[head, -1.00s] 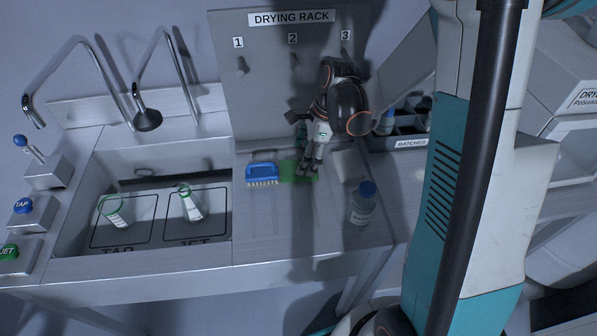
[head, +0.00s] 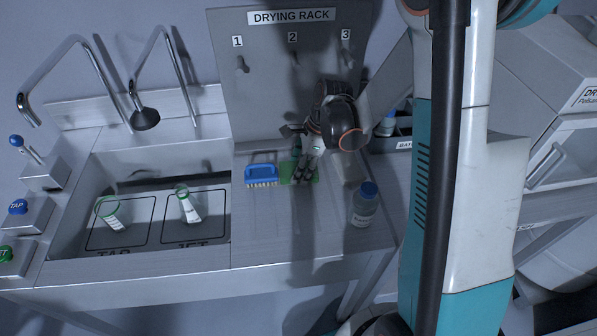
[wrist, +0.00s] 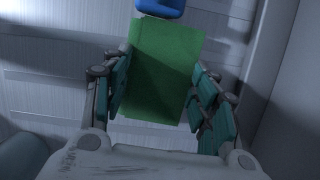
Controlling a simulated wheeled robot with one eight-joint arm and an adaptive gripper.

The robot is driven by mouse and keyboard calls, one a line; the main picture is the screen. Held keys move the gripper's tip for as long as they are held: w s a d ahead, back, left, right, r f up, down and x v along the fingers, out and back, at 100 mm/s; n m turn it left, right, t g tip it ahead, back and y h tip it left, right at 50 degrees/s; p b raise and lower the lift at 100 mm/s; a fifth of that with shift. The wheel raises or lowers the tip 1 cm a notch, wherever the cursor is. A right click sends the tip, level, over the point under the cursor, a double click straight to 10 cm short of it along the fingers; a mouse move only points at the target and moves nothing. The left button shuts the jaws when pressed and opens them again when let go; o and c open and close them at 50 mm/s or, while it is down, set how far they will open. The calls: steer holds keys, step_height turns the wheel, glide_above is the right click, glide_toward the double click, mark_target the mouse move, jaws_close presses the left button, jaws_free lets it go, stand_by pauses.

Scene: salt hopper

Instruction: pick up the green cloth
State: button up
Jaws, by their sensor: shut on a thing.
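The green cloth (head: 286,171) lies on the steel counter just right of the blue brush (head: 262,175). My gripper (head: 302,178) is over the cloth, pointing down, and its fingers cover part of it. In the wrist view the cloth (wrist: 165,60) is a flat green rectangle reaching between the fingers of my gripper (wrist: 160,98), with one finger at each side. The gripper is shut on the cloth, though the contact itself is hard to see. The cloth shows no clear lift off the counter.
A blue-capped bottle (head: 364,207) stands near the counter's front right. The drying rack board (head: 290,60) rises behind the gripper. The sink (head: 160,215) at left holds two green-rimmed glass vessels. A pale block (head: 352,170) is right of the gripper.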

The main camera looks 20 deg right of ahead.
step_height(320, 180, up, 10)
steer(key=p, duration=0.3)
stand_by(0.3)
steer(key=shift+s, duration=0.1)
steer(key=shift+c, duration=0.3)
